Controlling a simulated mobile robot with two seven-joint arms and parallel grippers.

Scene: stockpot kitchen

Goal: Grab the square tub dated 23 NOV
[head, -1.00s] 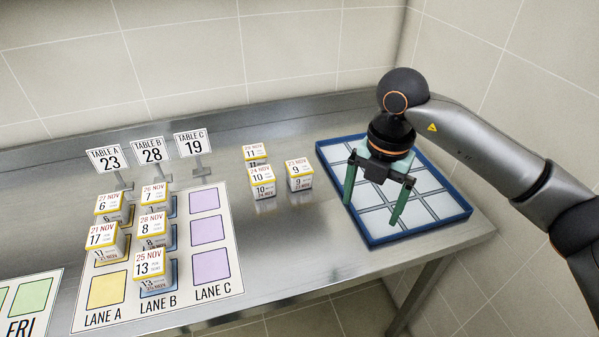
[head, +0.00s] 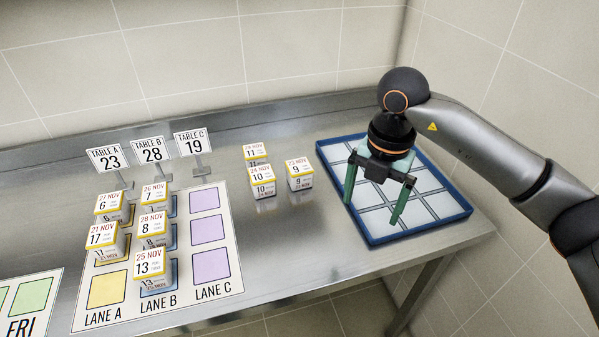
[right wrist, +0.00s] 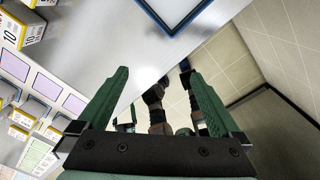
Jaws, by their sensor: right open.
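A square white tub (head: 299,170) with a yellow-edged lid bears a 9 and a date that looks like 23 NOV, though the print is small. It stands on the steel counter, the right one of three loose tubs. My right gripper (head: 373,208) is open and empty above the blue-rimmed tray (head: 415,234), to the right of that tub and apart from it. The right wrist view shows its two green fingers (right wrist: 160,97) spread with nothing between them.
Beside it stand a tub marked 24 NOV, 10 (head: 262,181) and a tub marked 11 (head: 255,153). Several dated tubs stand on the lane mat (head: 216,292) at left, behind them table signs (head: 150,153). Lane C is bare. The counter in front of the loose tubs is clear.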

